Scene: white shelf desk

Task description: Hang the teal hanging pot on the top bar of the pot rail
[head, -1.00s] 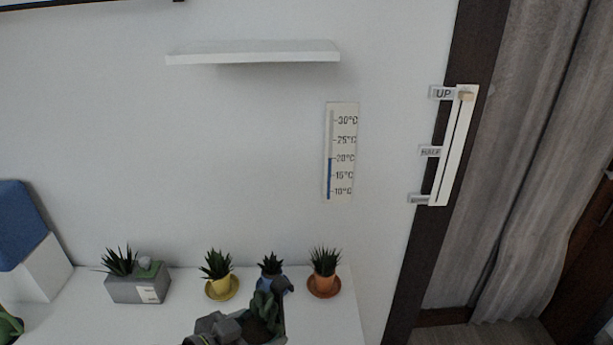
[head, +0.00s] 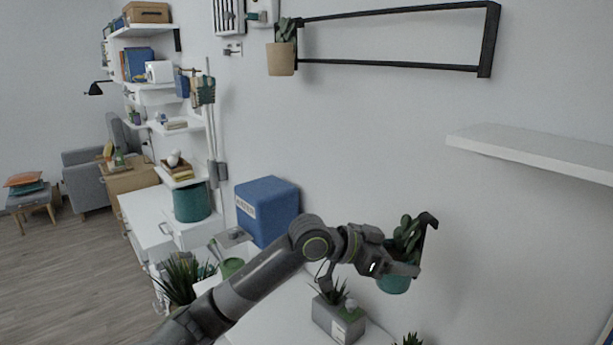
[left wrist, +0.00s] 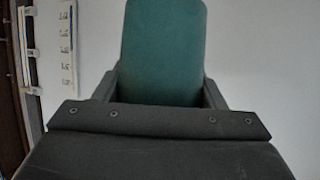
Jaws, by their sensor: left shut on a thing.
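The teal hanging pot (head: 394,284) holds a green plant and has a dark hook rising at its upper right. My left gripper (head: 405,269) is shut on it and holds it in the air in front of the wall, above the desk. In the left wrist view the teal pot (left wrist: 165,50) fills the space between the two dark fingers (left wrist: 160,90). The pot rail (head: 484,68) is a black frame on the wall, above the held pot, with a top bar and a lower bar. A beige pot with a plant (head: 281,60) hangs at its left end. My right gripper is out of view.
A white wall shelf (head: 535,150) juts out right of the held pot. Below stand a grey planter (head: 338,322) and a blue box (head: 267,210). The wall between the held pot and the rail is clear.

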